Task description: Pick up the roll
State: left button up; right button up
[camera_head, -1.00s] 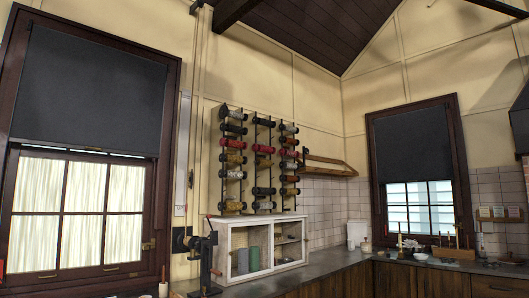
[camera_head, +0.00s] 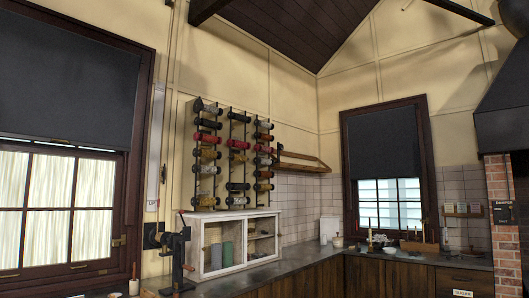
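I cannot make out a thing that is surely the roll. A small white upright cylinder (camera_head: 134,287) shows at the bottom left by the window, too small to identify. Neither of my grippers is in view.
A dark counter (camera_head: 300,268) runs along the wall and around the corner. A black cast device (camera_head: 175,262) stands left of the cabinet. Candles and small items (camera_head: 385,243) sit near the far window.

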aim_at(206, 138)
jog(key=i+l+z, duration=0.3)
jog(key=i, duration=0.65)
jog(key=i+z, duration=0.3)
jog(key=i, duration=0.7)
